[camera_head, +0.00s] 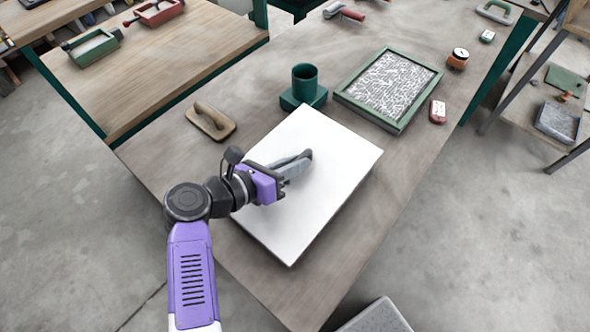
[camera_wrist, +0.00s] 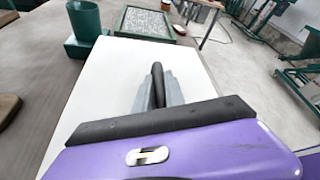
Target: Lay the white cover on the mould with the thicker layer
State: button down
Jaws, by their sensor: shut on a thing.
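The white cover (camera_head: 335,165) is a flat square board over the near part of the table. It also shows in the wrist view (camera_wrist: 105,90). My gripper (camera_head: 303,160) is shut on the dark handle (camera_wrist: 157,82) at the middle of the cover. I cannot tell whether the cover touches the table or hangs just above it, and what lies under it is hidden. A green-framed mould (camera_head: 345,92) filled with whitish fibre lies flat beyond the cover. It also shows at the top of the wrist view (camera_wrist: 122,22). No second mould is clearly visible on this table.
A green cup on a square base (camera_head: 304,80) stands close to the cover's far edge. A tan hand float (camera_head: 209,121) lies left. Another table (camera_head: 150,80) stands left.

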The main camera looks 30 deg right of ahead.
jog(key=shift+f+p, duration=0.3)
jog(key=shift+f, duration=1.75)
jog(key=shift+f, duration=0.15)
jog(key=c, duration=1.4)
grip_release()
jog(key=b+v, duration=0.3)
jog(key=v, duration=0.7)
jog(key=shift+a+b, duration=0.35)
jog(key=shift+a, duration=0.05)
jog(key=shift+s+a+r, duration=0.1)
jog(key=shift+a+r, duration=0.4)
jog(key=shift+a, duration=0.1)
